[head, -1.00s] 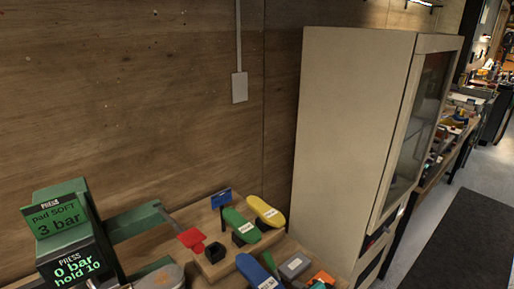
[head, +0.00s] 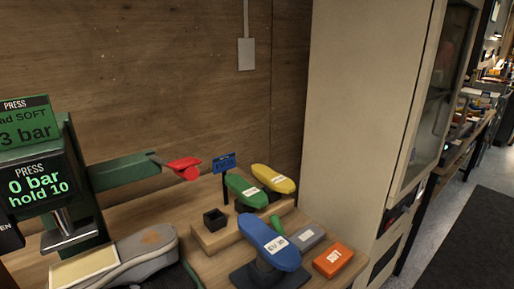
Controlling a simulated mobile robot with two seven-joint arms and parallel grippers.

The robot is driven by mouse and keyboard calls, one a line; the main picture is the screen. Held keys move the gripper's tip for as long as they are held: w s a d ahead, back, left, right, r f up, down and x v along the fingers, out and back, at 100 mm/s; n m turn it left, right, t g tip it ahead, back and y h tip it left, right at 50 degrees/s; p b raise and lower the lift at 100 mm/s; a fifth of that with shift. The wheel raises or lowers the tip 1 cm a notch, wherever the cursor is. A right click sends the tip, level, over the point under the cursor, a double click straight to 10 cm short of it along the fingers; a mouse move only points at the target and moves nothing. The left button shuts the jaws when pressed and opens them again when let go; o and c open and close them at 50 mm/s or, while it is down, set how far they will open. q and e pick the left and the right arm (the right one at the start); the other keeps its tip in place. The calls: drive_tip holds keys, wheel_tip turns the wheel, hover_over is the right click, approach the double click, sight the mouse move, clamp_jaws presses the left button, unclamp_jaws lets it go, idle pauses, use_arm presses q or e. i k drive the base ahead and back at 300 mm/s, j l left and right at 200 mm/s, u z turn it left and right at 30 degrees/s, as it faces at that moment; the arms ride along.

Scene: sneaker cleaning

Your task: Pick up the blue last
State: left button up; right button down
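The blue last (head: 266,238) is a blue, foot-shaped form with a white label near its right end. It sits raised on a dark stand (head: 258,276) on the wooden bench, in the lower middle of the head view. A green last (head: 245,190) and a yellow last (head: 273,178), each with a white label, lie behind it on a raised wooden step. Neither of my grippers shows in this view.
A green press (head: 50,180) with screens reading "0 bar hold 10" stands at left, a grey shoe (head: 150,255) near it. A black box (head: 214,220), a grey box (head: 307,237) and an orange box (head: 333,260) surround the blue last. A tall beige cabinet (head: 360,100) borders the bench at right.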

sight(272, 247)
drive_tip(key=l+u, duration=0.15)
drive_tip(key=u, duration=0.25)
drive_tip(key=k+l+u, duration=0.1)
drive_tip(key=u, duration=0.35)
drive_tip(key=l+u, duration=0.2)
drive_tip(key=u, duration=0.2)
drive_tip(key=k+l+u, duration=0.1)
drive_tip(key=u, duration=0.35)
drive_tip(key=k+l, duration=0.4)
drive_tip(key=k, duration=0.2)
drive_tip(key=i, duration=0.5)
